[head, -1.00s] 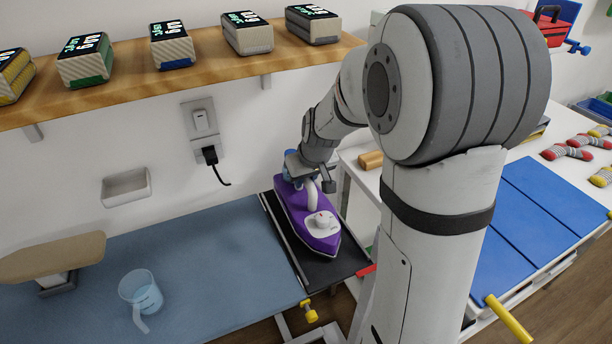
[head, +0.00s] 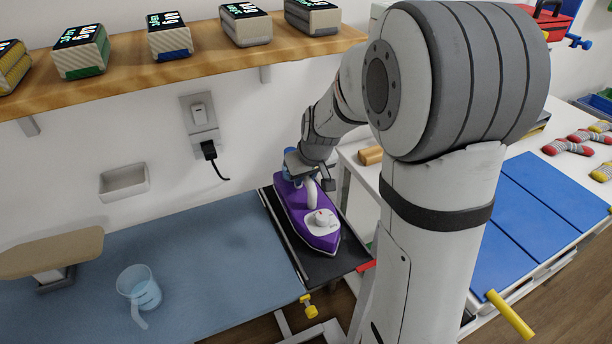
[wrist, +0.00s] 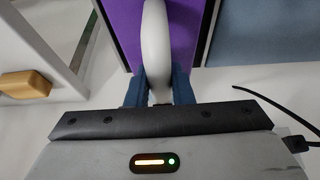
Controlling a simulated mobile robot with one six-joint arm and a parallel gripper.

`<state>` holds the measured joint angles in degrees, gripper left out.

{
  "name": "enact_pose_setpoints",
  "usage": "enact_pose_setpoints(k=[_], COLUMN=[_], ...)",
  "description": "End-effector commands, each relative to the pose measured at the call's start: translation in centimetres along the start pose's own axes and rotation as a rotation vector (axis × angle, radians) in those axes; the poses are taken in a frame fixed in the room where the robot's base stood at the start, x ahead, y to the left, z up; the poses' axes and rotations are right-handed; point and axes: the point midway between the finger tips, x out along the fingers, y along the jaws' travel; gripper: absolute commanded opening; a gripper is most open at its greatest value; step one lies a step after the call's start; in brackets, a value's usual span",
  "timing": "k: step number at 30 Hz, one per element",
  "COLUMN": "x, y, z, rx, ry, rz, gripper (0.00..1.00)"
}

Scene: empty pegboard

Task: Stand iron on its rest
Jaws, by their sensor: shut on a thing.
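The purple iron (head: 308,215) lies over the black rest (head: 335,262) at the right end of the blue ironing surface. Its pointed end faces the front right, and a white dial sits on its top. Whether its sole touches the rest all along cannot be told. My gripper (head: 312,177) is at the iron's rear end, shut on its white handle. In the wrist view, the blue fingers of my gripper (wrist: 158,88) close on both sides of the white handle, with the iron's purple body (wrist: 184,30) behind it.
A clear measuring cup (head: 140,290) and a small sleeve board (head: 50,255) stand on the blue surface (head: 215,260). A wall socket with a black plug (head: 208,150) is behind. A wooden shelf (head: 190,75) with boxes hangs above. A white table with a wooden block (head: 370,155) is to the right.

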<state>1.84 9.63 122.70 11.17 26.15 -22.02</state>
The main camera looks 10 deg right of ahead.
Motion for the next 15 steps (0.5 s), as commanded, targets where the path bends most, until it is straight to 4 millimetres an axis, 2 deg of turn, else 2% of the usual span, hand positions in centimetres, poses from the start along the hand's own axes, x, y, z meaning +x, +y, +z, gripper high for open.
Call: enact_pose_setpoints(k=[7, 8, 15], x=[0.36, 0.34, 0.34], y=[-0.01, -0.01, -0.05], z=[0.03, 0.02, 0.07], rx=[-0.001, -0.001, -0.001], ry=[0.004, 0.004, 0.002], rz=[0.001, 0.001, 0.000], gripper=[0.00, 0.21, 0.41])
